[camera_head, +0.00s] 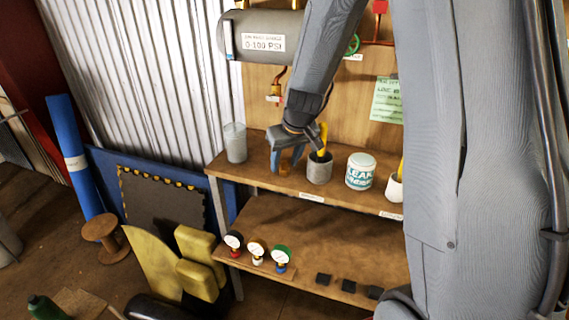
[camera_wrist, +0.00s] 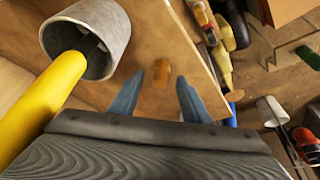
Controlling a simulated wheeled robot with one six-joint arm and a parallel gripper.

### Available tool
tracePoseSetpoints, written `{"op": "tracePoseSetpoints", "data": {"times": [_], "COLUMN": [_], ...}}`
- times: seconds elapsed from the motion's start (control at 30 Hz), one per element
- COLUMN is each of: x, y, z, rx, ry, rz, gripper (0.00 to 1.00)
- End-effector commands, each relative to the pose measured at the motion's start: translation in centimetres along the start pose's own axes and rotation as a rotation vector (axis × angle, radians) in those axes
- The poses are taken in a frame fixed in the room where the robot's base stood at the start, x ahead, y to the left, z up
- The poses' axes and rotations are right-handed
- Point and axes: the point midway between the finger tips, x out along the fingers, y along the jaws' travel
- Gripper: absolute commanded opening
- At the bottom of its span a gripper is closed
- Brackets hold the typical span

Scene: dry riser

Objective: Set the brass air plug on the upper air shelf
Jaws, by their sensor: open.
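The brass air plug (camera_wrist: 161,75) is a small orange-brown piece on the upper air shelf (camera_wrist: 120,97), between and just beyond my fingertips in the wrist view. In the head view only a bit of brass (camera_head: 285,170) shows low between the fingers. The upper shelf (camera_head: 257,178) is a wooden board. My gripper (camera_head: 288,162) is open with blue-grey fingers pointing down at the shelf, and it also shows in the wrist view (camera_wrist: 160,85). A gap shows between each finger and the plug.
A grey cup (camera_head: 319,172) with a yellow-handled tool stands right beside my gripper. A leak-marked tub (camera_head: 360,172) stands further right, a grey cylinder (camera_head: 235,143) to the left. Several gauges (camera_head: 257,251) sit on the lower shelf. A tank (camera_head: 262,37) hangs above.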

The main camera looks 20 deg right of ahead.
Motion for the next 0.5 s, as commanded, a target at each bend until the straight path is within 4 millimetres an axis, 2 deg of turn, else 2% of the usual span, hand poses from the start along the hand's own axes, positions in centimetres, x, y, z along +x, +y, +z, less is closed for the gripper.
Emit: {"op": "tracePoseSetpoints", "data": {"times": [0.3, 0.5], "x": [-6.2, -9.1], "y": [0.1, 0.1], "z": [-0.1, 0.0], "rx": [0.0, 0.001], "ry": [0.005, 0.003], "rz": [0.002, 0.002], "gripper": [0.43, 0.43]}}
